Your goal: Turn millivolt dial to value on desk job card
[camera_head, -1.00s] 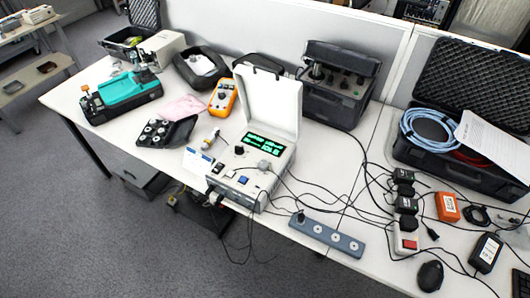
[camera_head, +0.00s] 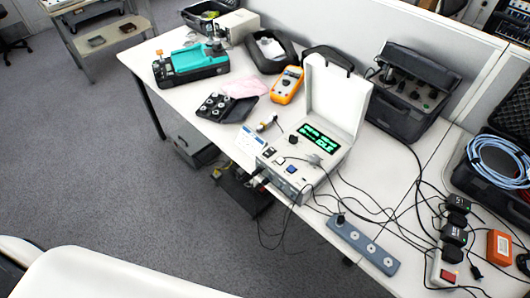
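A white calibrator box (camera_head: 312,160) with its lid (camera_head: 333,97) raised stands near the front edge of the desk. Its green-lit display (camera_head: 319,138) shows text that seems to end in "IDLE"; the rest is too small to read. A dark knob (camera_head: 293,139) sits left of the display and a grey knob (camera_head: 314,159) below it; I cannot tell which is the millivolt dial. A white and blue card (camera_head: 250,140) stands at the box's left side, its writing unreadable. Neither of my grippers is in view.
A grey power strip (camera_head: 362,244) and many loose cables lie right of the box. A yellow multimeter (camera_head: 287,85), a tray of small parts (camera_head: 224,107) and a teal device (camera_head: 192,64) lie to the left. The grey floor (camera_head: 150,190) before the desk is open.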

